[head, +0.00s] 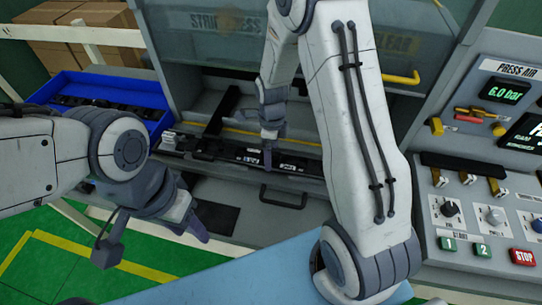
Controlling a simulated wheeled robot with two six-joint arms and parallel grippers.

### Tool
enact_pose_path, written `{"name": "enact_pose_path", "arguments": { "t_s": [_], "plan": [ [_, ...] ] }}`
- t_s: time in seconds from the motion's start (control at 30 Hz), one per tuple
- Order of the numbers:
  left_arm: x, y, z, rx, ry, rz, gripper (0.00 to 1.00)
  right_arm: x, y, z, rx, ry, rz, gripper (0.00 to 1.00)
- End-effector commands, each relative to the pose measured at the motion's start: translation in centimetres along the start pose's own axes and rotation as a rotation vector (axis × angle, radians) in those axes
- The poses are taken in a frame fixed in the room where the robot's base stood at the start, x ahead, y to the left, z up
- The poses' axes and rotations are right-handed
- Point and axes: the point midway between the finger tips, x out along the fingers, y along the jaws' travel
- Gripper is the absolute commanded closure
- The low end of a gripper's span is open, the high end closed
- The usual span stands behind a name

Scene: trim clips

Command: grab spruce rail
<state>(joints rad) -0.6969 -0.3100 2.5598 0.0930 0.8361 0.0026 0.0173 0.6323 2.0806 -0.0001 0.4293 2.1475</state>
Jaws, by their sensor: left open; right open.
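No rail can be identified for certain as the spruce one. A long dark rail (218,149) with small pale markings lies along the front of the press, and my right arm and gripper hide part of it. My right gripper (268,140) is over this rail with its fingers pointing down; nothing can be seen held, and contact cannot be told. My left gripper (150,232) is open and empty, low at the left, in front of the press and apart from the rail.
A blue bin (149,101) with dark parts stands at the left, cardboard boxes (85,25) behind it. The press has a clear raised guard (210,30) and a front handle (283,200). A control panel (480,190) with buttons is at the right.

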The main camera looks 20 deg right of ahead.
Motion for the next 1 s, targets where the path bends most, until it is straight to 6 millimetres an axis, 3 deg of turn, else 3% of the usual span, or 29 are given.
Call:
{"name": "enact_pose_path", "arguments": {
  "t_s": [0.33,0.6,1.0],
  "plan": [
    [-0.19,0.01,0.00,0.000,0.000,0.000,0.53,0.97,-0.03,-0.04,0.001,-0.001,-0.001,0.00],
    [-0.19,0.01,0.00,0.000,0.000,0.000,0.53,0.94,-0.03,-0.03,0.000,-0.001,-0.001,1.00],
    [0.13,-0.01,0.01,0.000,0.000,0.000,0.53,0.20,-0.12,0.03,0.000,-0.002,-0.004,1.00]
  ]
}}
